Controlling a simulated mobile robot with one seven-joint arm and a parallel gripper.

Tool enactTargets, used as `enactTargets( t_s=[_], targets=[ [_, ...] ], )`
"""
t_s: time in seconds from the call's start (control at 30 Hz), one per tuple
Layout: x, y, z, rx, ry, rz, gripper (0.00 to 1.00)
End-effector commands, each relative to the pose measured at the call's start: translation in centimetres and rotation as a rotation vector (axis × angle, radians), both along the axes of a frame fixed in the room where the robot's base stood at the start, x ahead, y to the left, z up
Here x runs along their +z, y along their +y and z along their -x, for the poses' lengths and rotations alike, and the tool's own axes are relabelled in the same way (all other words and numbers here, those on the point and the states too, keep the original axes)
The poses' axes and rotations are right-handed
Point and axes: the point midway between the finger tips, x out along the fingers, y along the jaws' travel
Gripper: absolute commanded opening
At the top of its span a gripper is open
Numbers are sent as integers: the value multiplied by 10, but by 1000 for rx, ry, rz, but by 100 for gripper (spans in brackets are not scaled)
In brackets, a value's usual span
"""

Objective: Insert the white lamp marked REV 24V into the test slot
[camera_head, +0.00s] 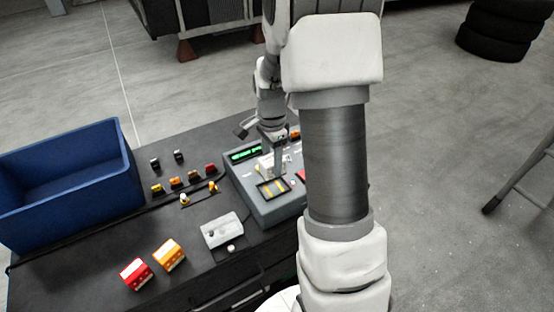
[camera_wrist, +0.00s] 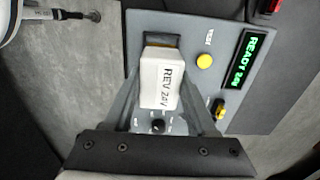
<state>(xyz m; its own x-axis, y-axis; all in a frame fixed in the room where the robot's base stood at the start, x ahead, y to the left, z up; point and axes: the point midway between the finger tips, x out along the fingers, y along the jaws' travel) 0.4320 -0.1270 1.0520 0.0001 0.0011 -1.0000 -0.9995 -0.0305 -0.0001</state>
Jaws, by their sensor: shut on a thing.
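The white lamp (camera_wrist: 160,80), a block marked REV 24V, sits between the fingers of my gripper (camera_wrist: 161,66) in the wrist view. The fingers are shut on its sides. In the head view my gripper (camera_head: 277,160) is over the grey test unit (camera_head: 245,184); the arm hides part of that unit. In the wrist view the unit's panel (camera_wrist: 204,22) lies behind the lamp, and a thin amber strip shows at the lamp's far end. The test slot is not clearly seen behind the lamp, so I cannot tell whether the lamp is inside it or above it.
The unit has a green READY 24V display (camera_wrist: 246,60) and a yellow TEST button (camera_wrist: 204,61). Left of it are several small coloured lamps (camera_head: 174,182), a light-grey box (camera_head: 222,230), red (camera_head: 135,274) and orange (camera_head: 169,255) blocks, and a blue bin (camera_head: 70,208).

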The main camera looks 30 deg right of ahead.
Motion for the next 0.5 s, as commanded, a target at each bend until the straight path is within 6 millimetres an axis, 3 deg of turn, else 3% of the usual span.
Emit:
enactTargets(
  t_s=[0.27, 0.5],
  targets=[
    [-3, 3, -1, 4, 0, 0, 0],
    [-23, 2, -1, 3, 0, 0, 0]
  ],
)
